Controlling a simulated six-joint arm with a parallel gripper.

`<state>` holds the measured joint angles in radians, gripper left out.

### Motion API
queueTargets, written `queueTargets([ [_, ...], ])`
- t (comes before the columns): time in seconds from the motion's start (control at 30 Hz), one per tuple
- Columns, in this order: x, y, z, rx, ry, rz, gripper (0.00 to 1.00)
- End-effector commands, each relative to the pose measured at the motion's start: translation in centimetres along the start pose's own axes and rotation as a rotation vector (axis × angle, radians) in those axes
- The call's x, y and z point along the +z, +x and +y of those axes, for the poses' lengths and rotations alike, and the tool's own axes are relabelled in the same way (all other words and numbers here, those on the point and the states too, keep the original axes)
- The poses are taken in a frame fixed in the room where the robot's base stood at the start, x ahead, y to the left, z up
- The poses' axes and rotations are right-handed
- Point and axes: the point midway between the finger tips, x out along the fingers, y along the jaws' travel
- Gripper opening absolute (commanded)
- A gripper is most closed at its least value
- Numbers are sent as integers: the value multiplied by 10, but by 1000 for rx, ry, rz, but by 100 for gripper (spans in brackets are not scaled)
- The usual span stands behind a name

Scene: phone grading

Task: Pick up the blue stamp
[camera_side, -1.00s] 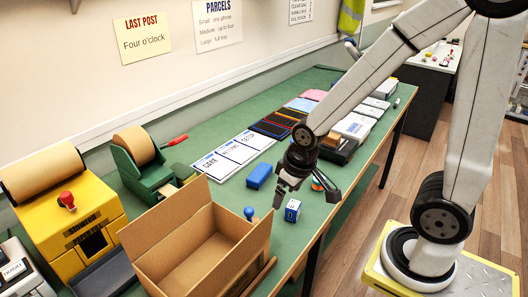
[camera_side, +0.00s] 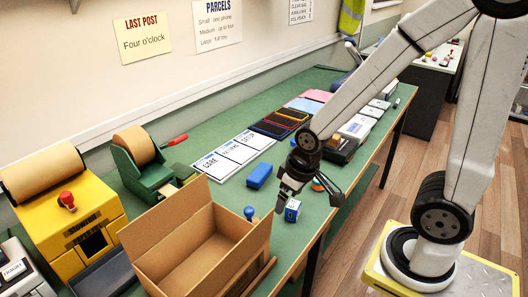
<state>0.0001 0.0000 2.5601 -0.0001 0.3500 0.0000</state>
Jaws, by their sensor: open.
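The blue stamp (camera_side: 249,212) shows as a round blue knob just past the right wall of the open cardboard box. Its lower part is hidden by the box. My gripper (camera_side: 281,203) is open and empty. It points down, to the right of the blue knob and apart from it in the picture. The gap between the fingers is hard to see from this side.
A small blue and white cube (camera_side: 292,211) is close to the right of my gripper. A blue block (camera_side: 259,176) lies behind to the left. The open cardboard box (camera_side: 168,248) fills the front. White cards (camera_side: 239,152) and dark trays lie farther back.

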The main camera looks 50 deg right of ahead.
Motion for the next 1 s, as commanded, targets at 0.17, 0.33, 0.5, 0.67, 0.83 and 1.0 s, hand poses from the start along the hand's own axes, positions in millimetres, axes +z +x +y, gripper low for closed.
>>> queueTargets([
  [0.17, 0, 0, 0, 0, 0, 0, 84],
  [0.33, 0, 0, 0, 0, 0, 0, 83],
  [0.5, 0, 0, 0, -1, 4, -2, 83],
  [0.67, 3, 4, 1, -13, 51, -32, 83],
  [0.83, 10, 12, 0, -54, 185, -118, 83],
  [1.0, 18, 23, -5, -129, 387, -236, 83],
])
